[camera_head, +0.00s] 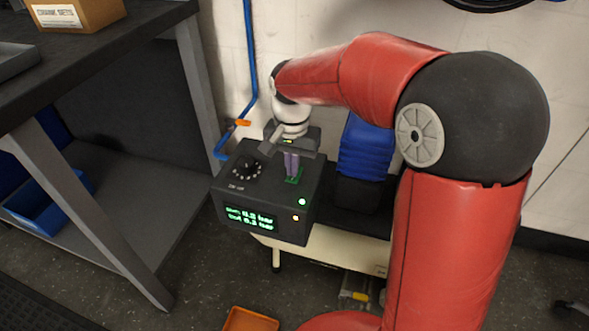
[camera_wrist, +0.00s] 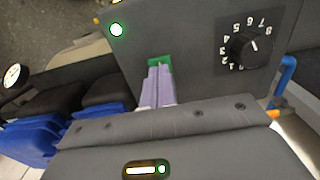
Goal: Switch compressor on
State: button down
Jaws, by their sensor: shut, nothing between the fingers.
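The compressor's dark control box (camera_head: 235,187) stands in the middle of the head view. Its front display (camera_head: 250,217) is lit with green readings in bar. A black dial (camera_head: 246,168) with numbers sits on its top, and the dial also shows in the wrist view (camera_wrist: 252,46). A green switch (camera_head: 296,175) is on the top right; in the wrist view its green part (camera_wrist: 159,61) shows just beyond my fingertips. My gripper (camera_head: 291,168) points down at the switch with its pale purple fingers together and nothing between them. The fingers partly hide the switch, so its position and any contact are unclear.
A blue motor or tank part (camera_head: 364,150) lies right of the box. A dark workbench (camera_head: 95,55) with a cardboard box (camera_head: 75,14) stands at left, with a blue bin (camera_head: 42,205) below. A blue hose (camera_head: 250,60) runs down the wall. An orange tray (camera_head: 250,320) is on the floor.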

notch_tip(320, 180, up, 6)
jog(key=p, duration=0.4)
dwell(0.5)
jog(key=s+d+r+n+t, duration=0.2)
jog(key=s+d+r, duration=0.1)
jog(key=s+d, duration=0.4)
jog(key=s+d+r+n+t, duration=0.2)
jog(key=s+d, duration=0.4)
jog(key=s, duration=0.7)
jog(key=shift+d+r+t, duration=0.35)
jog(key=shift+r+t, duration=0.15)
jog(key=shift+t, duration=0.3)
jog(key=shift+s, duration=0.1)
